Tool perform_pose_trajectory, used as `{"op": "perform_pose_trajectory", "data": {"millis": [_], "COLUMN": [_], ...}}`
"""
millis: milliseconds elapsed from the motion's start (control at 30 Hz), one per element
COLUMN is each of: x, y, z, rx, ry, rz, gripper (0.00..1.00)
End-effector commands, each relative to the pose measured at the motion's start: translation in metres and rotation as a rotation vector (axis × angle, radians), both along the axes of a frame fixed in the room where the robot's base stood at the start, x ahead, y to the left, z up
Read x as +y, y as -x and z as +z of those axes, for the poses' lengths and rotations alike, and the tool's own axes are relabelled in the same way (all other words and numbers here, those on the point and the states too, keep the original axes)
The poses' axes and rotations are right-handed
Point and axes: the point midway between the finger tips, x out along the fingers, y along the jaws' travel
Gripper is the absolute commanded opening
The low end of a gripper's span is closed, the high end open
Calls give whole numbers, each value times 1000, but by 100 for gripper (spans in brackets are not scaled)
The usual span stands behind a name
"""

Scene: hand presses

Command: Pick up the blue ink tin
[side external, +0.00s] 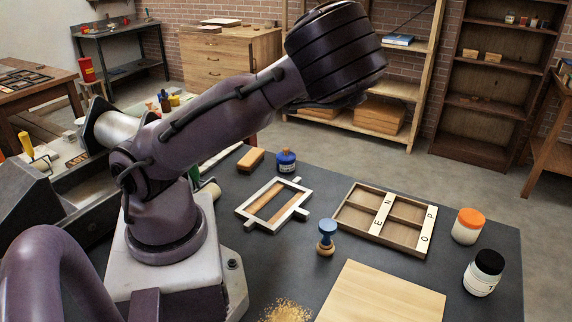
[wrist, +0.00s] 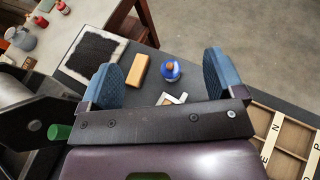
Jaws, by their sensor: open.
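The blue ink tin (side external: 286,161) stands upright on the dark table near its far edge, just right of an orange-brown block (side external: 250,160). It also shows in the wrist view (wrist: 171,71), between the two blue finger pads and beyond them, with a brown knob or cap on top. My gripper (wrist: 162,80) is open and empty in the wrist view, its pads wide apart. The tin is not touched by either pad. In the side view my arm reaches up over the table and the fingers are hidden or out of frame.
A white frame (side external: 301,188) lies in front of the tin. A wooden letter tray (side external: 343,216), a blue-handled stamp (side external: 327,231), an orange-lidded jar (side external: 468,226), a black-lidded jar (side external: 484,272) and a wooden board (side external: 385,295) are further right. A dark inked pad (wrist: 93,52) lies left of the block.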

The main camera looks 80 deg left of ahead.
Motion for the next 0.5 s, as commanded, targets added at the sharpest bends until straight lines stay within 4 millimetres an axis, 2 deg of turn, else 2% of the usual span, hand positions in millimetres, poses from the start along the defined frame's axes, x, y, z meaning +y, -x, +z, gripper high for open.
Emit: {"op": "perform_pose_trajectory", "data": {"millis": [167,200,300,400,500], "x": [2,2,2,1,2], "y": [4,3,2,1,1], "z": [-81,-103,-147,-175,-190], "rx": [15,16,10,5,2], "ry": [-3,-3,-1,-1,0], "rz": [7,4,1,0,1], "gripper": [88,88,88,88,88]}}
